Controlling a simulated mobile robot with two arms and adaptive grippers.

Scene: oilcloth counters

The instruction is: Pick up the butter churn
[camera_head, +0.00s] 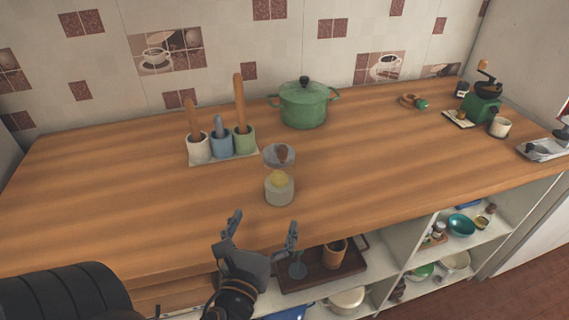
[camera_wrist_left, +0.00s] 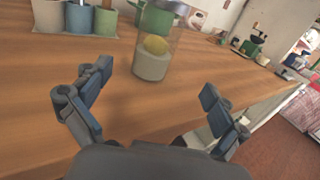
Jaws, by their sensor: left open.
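The glass vessel that I take for the butter churn (camera_head: 279,190) stands upright near the counter's front edge. It has a pale lower part, something yellow inside and a clear upper part with a brown piece. In the left wrist view the glass vessel (camera_wrist_left: 151,66) stands beyond the fingers, its top cut off by the frame. My left gripper (camera_head: 262,228) is open and empty at the front edge, on the near side of the vessel and apart from it. Its spread fingers also show in the left wrist view (camera_wrist_left: 155,92). My right gripper is not in view.
A tray (camera_head: 226,158) with three crocks holding handled tools stands behind left. A green pot (camera_head: 303,106) stands behind. A green grinder (camera_head: 482,105) and a cup (camera_head: 500,127) are far right. Open shelves lie below the edge. The counter (camera_head: 380,160) right of the vessel is clear.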

